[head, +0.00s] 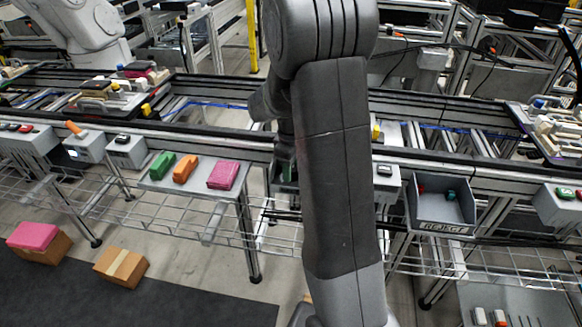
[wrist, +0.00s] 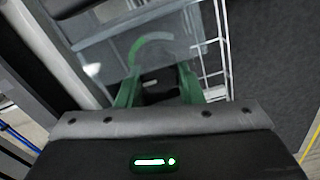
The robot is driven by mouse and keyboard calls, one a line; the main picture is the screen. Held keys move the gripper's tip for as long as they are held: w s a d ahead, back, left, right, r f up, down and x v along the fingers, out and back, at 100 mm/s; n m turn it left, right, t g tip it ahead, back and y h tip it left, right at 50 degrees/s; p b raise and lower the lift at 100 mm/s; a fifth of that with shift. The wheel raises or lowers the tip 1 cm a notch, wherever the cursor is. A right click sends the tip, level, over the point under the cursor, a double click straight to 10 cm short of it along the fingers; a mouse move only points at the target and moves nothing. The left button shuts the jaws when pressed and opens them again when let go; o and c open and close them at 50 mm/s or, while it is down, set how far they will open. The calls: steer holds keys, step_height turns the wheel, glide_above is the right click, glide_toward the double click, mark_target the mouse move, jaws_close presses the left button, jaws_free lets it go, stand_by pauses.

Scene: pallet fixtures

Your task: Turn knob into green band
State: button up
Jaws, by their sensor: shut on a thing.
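In the wrist view, my gripper (wrist: 158,76) has its two green fingers on either side of a dark knob (wrist: 160,92) and is shut on it. A small pale mark shows on the knob. The green band (wrist: 151,37) is a curved arc on a pale grey panel (wrist: 105,55), just beyond the fingertips. I cannot tell exactly where the knob's pointer stands against the band. In the head view, my arm hides the knob and most of my gripper; only a bit of green finger (head: 287,171) shows beside the arm.
A small table (head: 205,189) left of my arm holds a green, an orange and a pink item. A grey reject bin (head: 442,228) stands to the right. The conveyor rail (head: 220,139) runs behind. Boxes (head: 121,267) lie on the floor at left.

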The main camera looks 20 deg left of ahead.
steer(key=shift+m, duration=0.9)
steer(key=o, duration=0.7)
